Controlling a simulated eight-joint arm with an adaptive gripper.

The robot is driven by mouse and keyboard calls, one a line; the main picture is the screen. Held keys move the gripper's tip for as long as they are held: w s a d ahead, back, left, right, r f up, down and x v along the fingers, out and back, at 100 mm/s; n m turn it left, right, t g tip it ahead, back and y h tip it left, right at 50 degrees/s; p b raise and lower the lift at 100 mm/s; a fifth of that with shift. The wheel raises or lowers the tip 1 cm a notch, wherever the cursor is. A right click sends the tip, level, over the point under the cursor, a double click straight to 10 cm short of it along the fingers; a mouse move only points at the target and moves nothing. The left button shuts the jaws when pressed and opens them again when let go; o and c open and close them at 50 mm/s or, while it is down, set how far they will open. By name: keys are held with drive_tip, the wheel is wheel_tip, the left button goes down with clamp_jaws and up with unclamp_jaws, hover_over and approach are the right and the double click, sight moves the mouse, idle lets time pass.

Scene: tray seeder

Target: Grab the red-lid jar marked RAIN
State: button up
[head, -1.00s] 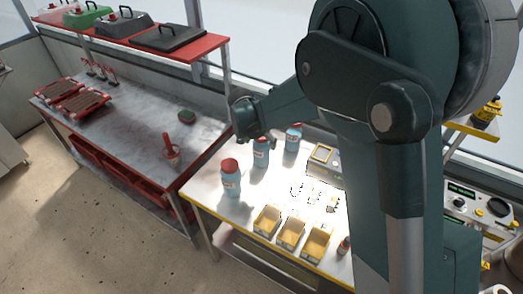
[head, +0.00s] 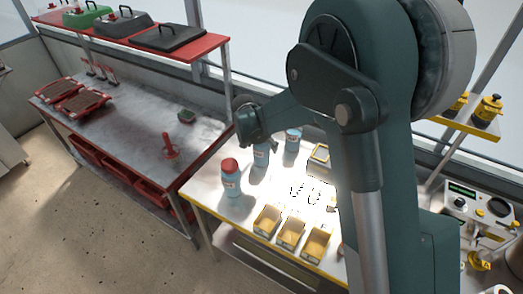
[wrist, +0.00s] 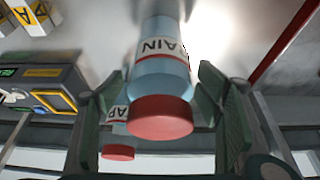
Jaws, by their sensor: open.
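The near jar in the wrist view is pale blue with a red lid (wrist: 160,117). The white label on this jar (wrist: 163,62) reads AIN, its first letter out of sight. My gripper (wrist: 162,82) is open, with one finger on each side of this jar; contact cannot be told. In the head view the jar at my gripper appears to be the middle one (head: 260,158), its lid hidden by my wrist. Another red-lid jar (wrist: 118,152), its label partly showing AP, stands behind it.
A red-lid jar (head: 231,182) stands front left and another jar (head: 292,141) back right on the bright bench. Several yellow-lined bins (head: 291,233) line its front edge. A red-edged table (head: 130,110) is at left. A window runs behind.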

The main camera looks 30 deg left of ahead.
drive_tip(key=shift+x, duration=1.9)
drive_tip(key=shift+c, duration=0.2)
drive_tip(key=shift+r, duration=0.1)
drive_tip(key=c, duration=1.4)
